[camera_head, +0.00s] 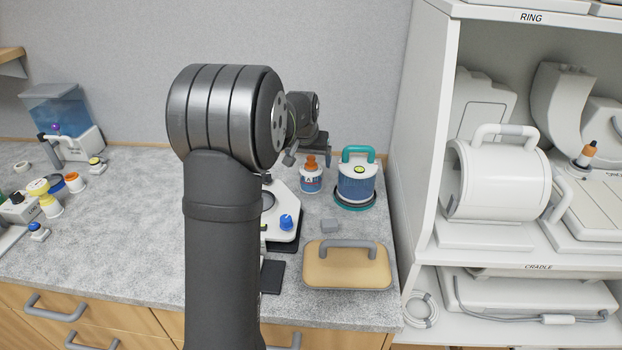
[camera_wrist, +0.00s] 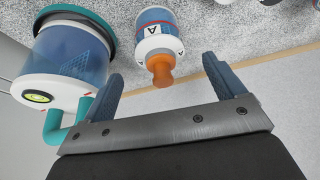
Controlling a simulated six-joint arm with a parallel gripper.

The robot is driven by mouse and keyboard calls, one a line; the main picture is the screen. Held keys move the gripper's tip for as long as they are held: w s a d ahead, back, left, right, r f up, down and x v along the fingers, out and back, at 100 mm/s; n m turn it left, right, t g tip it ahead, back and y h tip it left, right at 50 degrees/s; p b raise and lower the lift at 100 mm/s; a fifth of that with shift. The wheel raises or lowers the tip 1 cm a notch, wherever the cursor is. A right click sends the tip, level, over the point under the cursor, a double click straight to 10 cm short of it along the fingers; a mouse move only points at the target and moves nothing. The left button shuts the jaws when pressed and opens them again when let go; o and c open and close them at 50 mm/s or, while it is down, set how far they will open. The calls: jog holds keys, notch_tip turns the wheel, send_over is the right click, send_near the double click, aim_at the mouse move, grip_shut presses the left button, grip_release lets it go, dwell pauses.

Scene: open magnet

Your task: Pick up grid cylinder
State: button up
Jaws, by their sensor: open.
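A clear cylinder with a blue inside, likely the grid cylinder (camera_head: 356,185), stands upright on the grey counter. It has a teal handle on top, a teal base and a yellow-green round mark. In the wrist view the cylinder (camera_wrist: 75,55) is at the left, outside the finger on that side, with its handle near my gripper's palm. My gripper (camera_wrist: 161,68) is open and empty. A bottle with an orange cap (camera_wrist: 156,50) appears between its fingers, but contact is not visible. In the head view my gripper (camera_head: 316,143) is above and behind the bottle, partly hidden by my arm.
A white device with a blue knob (camera_head: 285,223) stands left, partly hidden by my arm. A white shelf unit (camera_head: 415,150) rises close on the right.

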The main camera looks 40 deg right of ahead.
aim_at(310, 166)
jog(key=x, duration=0.5)
jog(key=shift+d+f, duration=0.1)
jog(key=shift+f, duration=0.25)
jog(key=shift+r, duration=0.1)
jog(key=c, duration=1.3)
